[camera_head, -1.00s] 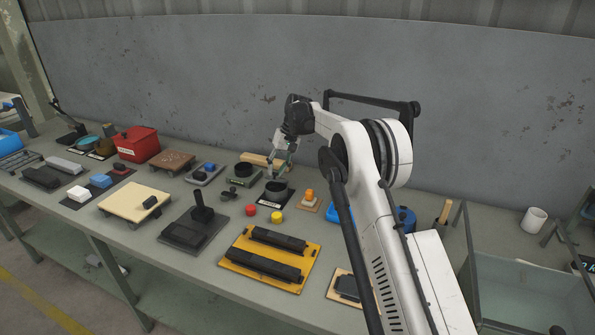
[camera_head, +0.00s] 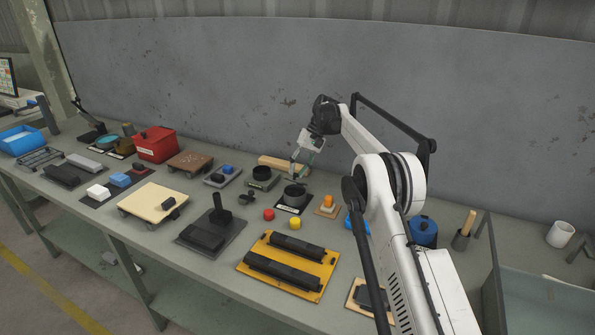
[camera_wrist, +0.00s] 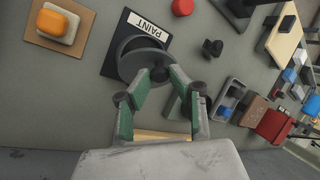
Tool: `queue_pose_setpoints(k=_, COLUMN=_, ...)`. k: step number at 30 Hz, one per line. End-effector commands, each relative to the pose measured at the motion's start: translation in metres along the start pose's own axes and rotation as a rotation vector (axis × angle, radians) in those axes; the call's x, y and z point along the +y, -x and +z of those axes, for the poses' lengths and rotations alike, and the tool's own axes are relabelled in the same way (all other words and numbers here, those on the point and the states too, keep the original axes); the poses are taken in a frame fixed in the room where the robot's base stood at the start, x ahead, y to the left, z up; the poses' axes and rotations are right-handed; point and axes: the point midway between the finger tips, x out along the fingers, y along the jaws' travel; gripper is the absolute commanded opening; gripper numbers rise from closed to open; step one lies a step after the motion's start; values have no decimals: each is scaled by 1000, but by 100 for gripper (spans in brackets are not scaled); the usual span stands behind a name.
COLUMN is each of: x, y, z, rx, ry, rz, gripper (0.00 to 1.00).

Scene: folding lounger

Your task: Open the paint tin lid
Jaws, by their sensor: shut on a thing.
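The paint tin (camera_head: 294,196) is a dark round pot on a black base, just right of the bench's middle. In the wrist view a white PAINT label (camera_wrist: 148,25) lies on the base beside it. A grey round lid (camera_wrist: 138,66) shows over the dark tin there, shifted towards my gripper. I cannot tell whether it still touches the rim. My gripper (camera_wrist: 160,74) is shut on the lid at its near side, and the fingertips hide that part. In the head view my gripper (camera_head: 294,177) is directly above the tin.
An orange-topped block (camera_head: 327,204) stands close right of the tin. Red (camera_head: 268,215) and yellow (camera_head: 294,224) buttons are in front. A dark round fixture (camera_head: 261,177) stands left, with a wooden bar (camera_head: 284,164) behind. The grey wall backs the bench.

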Motion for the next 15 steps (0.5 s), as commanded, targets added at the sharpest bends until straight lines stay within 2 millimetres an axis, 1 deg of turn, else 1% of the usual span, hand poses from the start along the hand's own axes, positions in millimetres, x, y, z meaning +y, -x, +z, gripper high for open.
queue_pose_setpoints(k=2, x=0, y=0, z=0, rx=0, ry=0, rz=0, gripper=0)
queue_pose_setpoints(k=3, x=0, y=0, z=0, rx=0, ry=0, rz=0, gripper=24)
queue_pose_setpoints(k=6, x=0, y=0, z=0, rx=0, ry=0, rz=0, gripper=37)
queue_pose_setpoints(k=15, x=-1, y=2, z=0, rx=0, ry=0, rz=1, gripper=37)
